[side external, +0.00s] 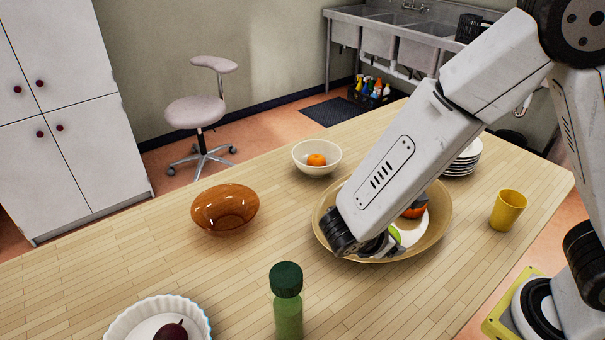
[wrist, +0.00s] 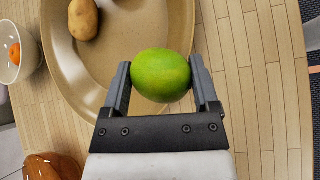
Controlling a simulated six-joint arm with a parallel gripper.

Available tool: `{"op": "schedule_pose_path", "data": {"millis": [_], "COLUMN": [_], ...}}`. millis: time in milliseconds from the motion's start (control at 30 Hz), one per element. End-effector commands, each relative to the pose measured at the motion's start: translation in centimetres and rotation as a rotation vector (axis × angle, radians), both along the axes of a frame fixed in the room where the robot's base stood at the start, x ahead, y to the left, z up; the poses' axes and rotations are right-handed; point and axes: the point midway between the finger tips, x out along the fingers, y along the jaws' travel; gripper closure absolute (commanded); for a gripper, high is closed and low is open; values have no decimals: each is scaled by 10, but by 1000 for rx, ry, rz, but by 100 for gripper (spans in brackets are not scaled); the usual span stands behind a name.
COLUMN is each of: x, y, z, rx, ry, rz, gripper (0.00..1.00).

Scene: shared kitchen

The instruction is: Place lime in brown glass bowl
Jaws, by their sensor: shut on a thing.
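The green lime (wrist: 161,75) is between the two fingers of my gripper (wrist: 162,85) in the wrist view, and the fingers touch it on both sides. In the side view a bit of the lime (side external: 395,235) shows past my wrist, over the large tan dish (side external: 441,212); the fingertips there are mostly hidden. I cannot tell how high the lime is above the dish. The brown glass bowl (side external: 225,210) stands on the table to the left of the dish and looks empty. It also shows at the lower left of the wrist view (wrist: 52,167).
A cream bowl (side external: 331,165) with an orange (side external: 316,160) stands behind. A green bottle (side external: 288,305), a white fluted dish (side external: 126,318) and a yellow cup (side external: 508,210) stand around. Table between dish and brown bowl is clear.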

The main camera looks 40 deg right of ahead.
Motion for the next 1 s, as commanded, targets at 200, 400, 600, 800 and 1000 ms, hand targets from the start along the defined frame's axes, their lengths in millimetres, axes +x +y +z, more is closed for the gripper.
{"op": "schedule_pose_path", "data": {"millis": [200,400,600,800,1000], "x": [42,78,115,153,174], "y": [45,76,103,126,138], "z": [-10,-11,-7,2,8], "rx": [212,384,554,711,792], "ry": [-119,-189,-235,-265,-272], "rz": [116,223,325,407,441], "gripper": [81,81,81,81,81]}}
